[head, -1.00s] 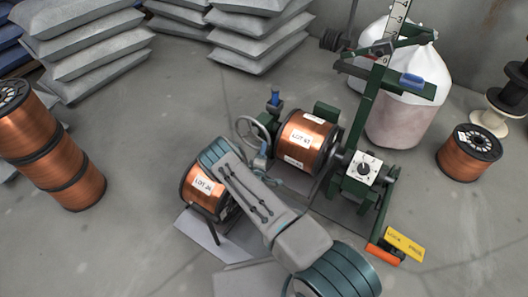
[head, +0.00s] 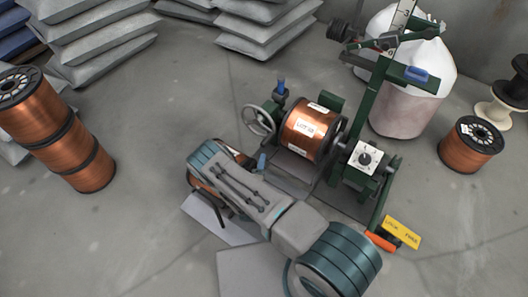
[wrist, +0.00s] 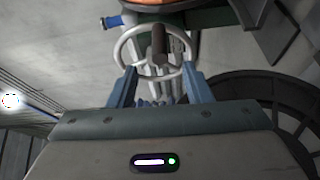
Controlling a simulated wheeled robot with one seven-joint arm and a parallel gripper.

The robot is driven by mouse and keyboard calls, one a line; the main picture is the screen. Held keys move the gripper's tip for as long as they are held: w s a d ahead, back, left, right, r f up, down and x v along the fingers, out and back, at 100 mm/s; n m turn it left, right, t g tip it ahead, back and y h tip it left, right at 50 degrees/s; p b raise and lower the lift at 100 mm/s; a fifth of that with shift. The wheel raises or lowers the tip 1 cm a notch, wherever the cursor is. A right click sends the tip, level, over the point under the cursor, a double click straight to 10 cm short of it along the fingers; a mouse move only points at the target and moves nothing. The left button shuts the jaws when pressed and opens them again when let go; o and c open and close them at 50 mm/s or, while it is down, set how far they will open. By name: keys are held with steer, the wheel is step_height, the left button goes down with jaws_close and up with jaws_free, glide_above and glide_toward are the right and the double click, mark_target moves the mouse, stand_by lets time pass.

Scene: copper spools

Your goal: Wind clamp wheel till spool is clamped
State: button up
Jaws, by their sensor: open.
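The clamp wheel (head: 259,120), a grey hand wheel, is at the left end of the green winding stand. In the wrist view the wheel (wrist: 122,48) is ahead, with a brown handle (wrist: 158,40) pointing toward me. A copper spool (head: 325,139) with white labels sits in the stand, right of the wheel; only its edge shows at the top of the wrist view. My gripper (head: 262,161) is open, its blue fingers just below the wheel in the head view. In the wrist view my gripper (wrist: 162,78) has the wheel centred ahead; contact cannot be told.
A dial box (head: 366,157) and a yellow sign (head: 402,232) are at the stand's right end. Another copper spool is mostly hidden behind my arm. Stacked spools (head: 88,166) stand left, a single spool (head: 470,146) right. Sacks (head: 265,28) are behind.

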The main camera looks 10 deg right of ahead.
steer(key=shift+s+a, duration=0.2)
steer(key=shift+s, duration=0.35)
